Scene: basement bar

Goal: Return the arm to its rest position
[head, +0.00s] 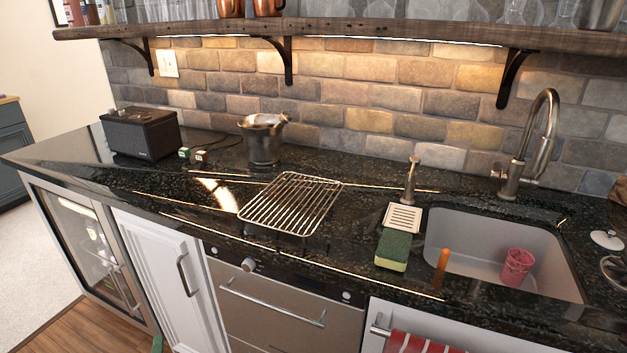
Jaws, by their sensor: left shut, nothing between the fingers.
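Only a small green tip shows at the bottom edge of the head view, in front of the cabinets; I take it as the end of my left gripper (157,344). It is shut and empty, low near the wooden floor, and apart from the counter and the things on it. The rest of my left arm is out of frame. My right gripper is not in view.
A pink cup (516,267) is in the sink (468,240). Cabinet handles (186,275) stick out. Floor at lower left is clear.

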